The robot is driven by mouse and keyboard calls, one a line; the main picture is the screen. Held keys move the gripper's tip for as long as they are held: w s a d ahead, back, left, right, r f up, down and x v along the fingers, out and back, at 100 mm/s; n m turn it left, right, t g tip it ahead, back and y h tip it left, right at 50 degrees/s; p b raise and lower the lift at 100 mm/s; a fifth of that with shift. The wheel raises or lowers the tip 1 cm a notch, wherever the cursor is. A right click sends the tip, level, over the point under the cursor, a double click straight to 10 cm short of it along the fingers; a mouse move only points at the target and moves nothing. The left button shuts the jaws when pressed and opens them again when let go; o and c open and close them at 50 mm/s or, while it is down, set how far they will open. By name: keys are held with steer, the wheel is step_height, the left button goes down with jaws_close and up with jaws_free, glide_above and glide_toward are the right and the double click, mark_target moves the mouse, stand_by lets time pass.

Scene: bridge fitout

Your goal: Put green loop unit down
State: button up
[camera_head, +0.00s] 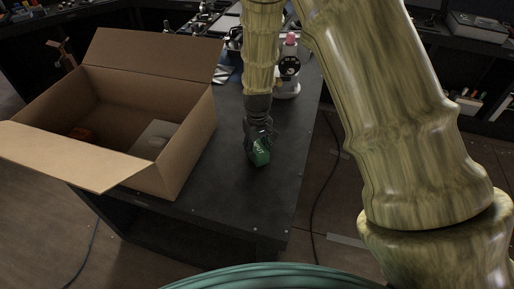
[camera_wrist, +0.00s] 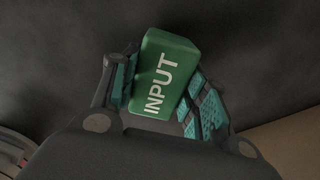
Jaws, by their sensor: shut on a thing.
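The green loop unit (camera_head: 261,152) is a small green block with white lettering, held at the end of my arm over the dark tabletop (camera_head: 237,187). In the wrist view the green loop unit (camera_wrist: 164,74) reads "INPUT" and sits tilted between the teal-padded fingers. My gripper (camera_head: 257,140) is shut on it, and in the wrist view the gripper (camera_wrist: 160,92) has a finger on each side of it. I cannot tell whether the unit's underside touches the table.
An open cardboard box (camera_head: 187,150) stands left of my gripper, with an orange item and a grey item inside. A white device with a pink top (camera_head: 291,68) stands behind on the table. The tabletop near the front is clear, with its right edge close by.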

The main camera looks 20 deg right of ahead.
mark_target(257, 147)
steer(key=o, duration=1.1)
steer(key=shift+f, duration=0.1)
step_height(257, 147, up, 12)
steer(key=b, duration=0.3)
